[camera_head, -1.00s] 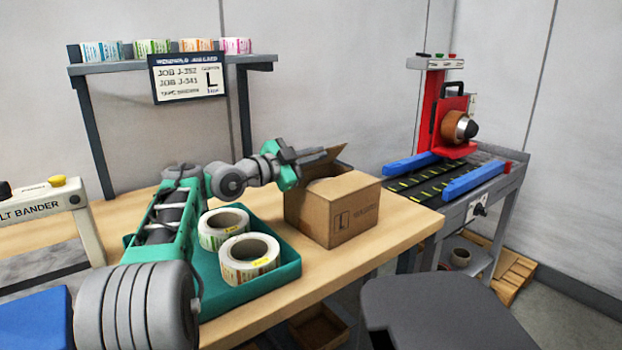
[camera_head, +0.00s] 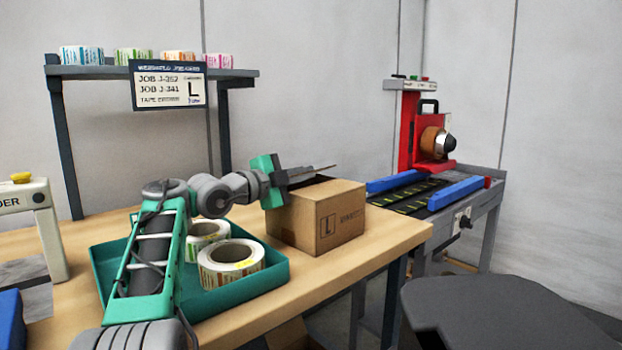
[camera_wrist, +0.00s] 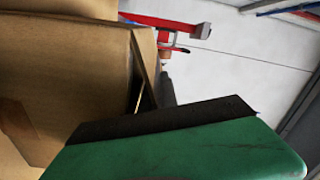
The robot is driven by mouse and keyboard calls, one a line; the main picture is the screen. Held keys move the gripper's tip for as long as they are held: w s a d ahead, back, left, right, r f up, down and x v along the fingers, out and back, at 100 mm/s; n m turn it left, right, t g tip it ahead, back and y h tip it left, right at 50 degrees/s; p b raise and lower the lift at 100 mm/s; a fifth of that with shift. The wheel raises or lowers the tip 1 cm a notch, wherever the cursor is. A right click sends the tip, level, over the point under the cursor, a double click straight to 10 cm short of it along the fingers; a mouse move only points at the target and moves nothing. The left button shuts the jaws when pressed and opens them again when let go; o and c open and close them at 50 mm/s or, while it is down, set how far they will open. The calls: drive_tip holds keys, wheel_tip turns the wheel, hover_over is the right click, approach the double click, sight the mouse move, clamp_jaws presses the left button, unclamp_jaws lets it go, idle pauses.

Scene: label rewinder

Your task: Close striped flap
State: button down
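A dark finger and green body cross the bottom; the finger gap is not visible.
A teal tray (camera_head: 275,272) with two label rolls (camera_head: 230,262) sits left of the box, under my arm. A red rewinder (camera_head: 420,135) and a conveyor with blue rails (camera_head: 455,193) stand to the right. A dark chair-like shape (camera_head: 490,315) is at front right.

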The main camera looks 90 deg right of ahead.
drive_tip(key=c, duration=1.6)
unclamp_jaws()
drive_tip(key=shift+c, duration=0.2)
